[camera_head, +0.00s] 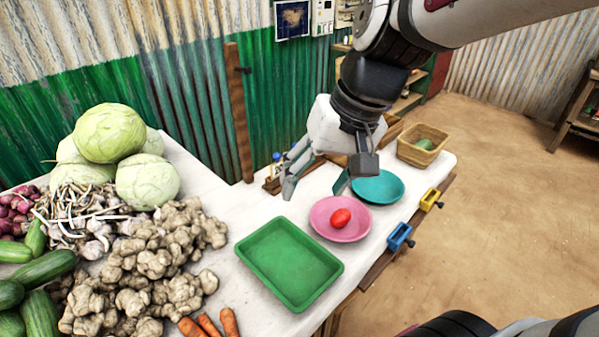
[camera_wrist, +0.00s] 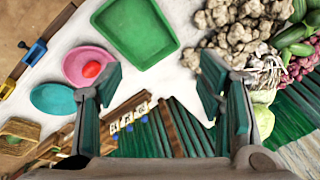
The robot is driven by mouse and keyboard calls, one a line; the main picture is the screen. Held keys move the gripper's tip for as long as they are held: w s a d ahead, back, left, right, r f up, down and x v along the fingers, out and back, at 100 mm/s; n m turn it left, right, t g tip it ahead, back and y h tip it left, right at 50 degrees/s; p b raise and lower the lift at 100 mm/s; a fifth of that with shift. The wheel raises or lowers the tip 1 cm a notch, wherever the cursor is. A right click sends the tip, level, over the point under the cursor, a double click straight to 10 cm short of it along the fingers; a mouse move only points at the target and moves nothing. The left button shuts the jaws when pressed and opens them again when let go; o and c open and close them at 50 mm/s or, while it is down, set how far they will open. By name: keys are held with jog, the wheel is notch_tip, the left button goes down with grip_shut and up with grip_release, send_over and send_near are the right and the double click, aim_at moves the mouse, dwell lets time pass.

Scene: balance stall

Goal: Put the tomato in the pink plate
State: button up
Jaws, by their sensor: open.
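The red tomato (camera_head: 341,218) lies inside the pink plate (camera_head: 322,230) on the white table. In the wrist view the tomato (camera_wrist: 92,69) shows in the pink plate (camera_wrist: 78,58), toward the left. My gripper (camera_head: 315,190) is open and empty, above the table just behind the pink plate. The tomato is apart from both fingers.
A teal plate (camera_head: 386,195) sits behind the pink plate, and a green tray (camera_head: 262,240) sits to its left. A wicker basket (camera_head: 437,138) stands at the back right. Ginger (camera_head: 160,262), cabbages (camera_head: 108,133) and other vegetables cover the left. Yellow (camera_head: 430,199) and blue (camera_head: 400,237) holders line the table's right edge.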

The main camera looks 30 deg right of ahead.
jog(key=s+r+n+t+h, duration=0.1)
jog(key=s+n+h, duration=0.1)
jog(key=s, duration=0.7)
jog(key=shift+s+a+r+n, duration=0.15)
jog(key=shift+s+a+n, duration=0.15)
jog(key=shift+s+n, duration=0.15)
jog(key=shift+r+p, duration=0.5)
jog(key=shift+r, duration=0.2)
